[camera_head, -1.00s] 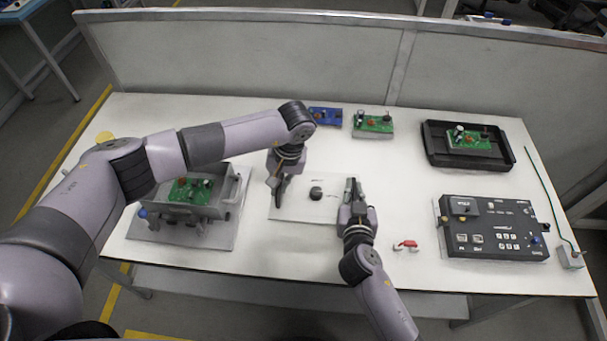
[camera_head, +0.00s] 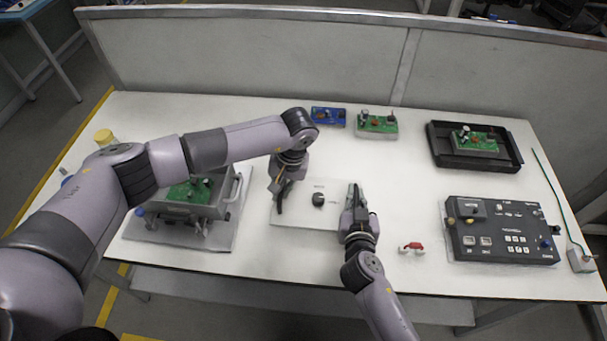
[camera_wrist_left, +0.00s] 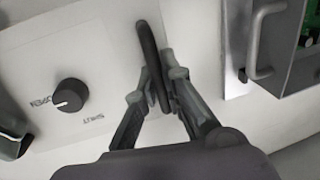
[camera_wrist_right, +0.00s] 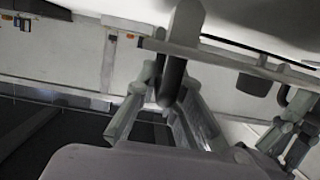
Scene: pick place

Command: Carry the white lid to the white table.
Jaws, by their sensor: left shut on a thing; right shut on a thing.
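The white lid (camera_head: 295,217) is a flat white plate with a black knob (camera_head: 318,199) in its middle and dark handles at two opposite sides. It is over the middle of the white table (camera_head: 420,185); I cannot tell the gap beneath it. My left gripper (camera_head: 280,203) is shut on the lid's left handle, seen as a dark bar (camera_wrist_left: 152,55) in the left wrist view. My right gripper (camera_head: 355,198) is shut on the right handle (camera_wrist_right: 172,78). The right wrist view shows the lid nearly edge-on.
A grey box holding a green board (camera_head: 190,190) stands left of the lid. A red-handled part (camera_head: 412,247) and a dark control box (camera_head: 500,232) lie to the right. Behind are a blue board (camera_head: 328,116), a green board (camera_head: 377,123) and a black tray (camera_head: 440,157).

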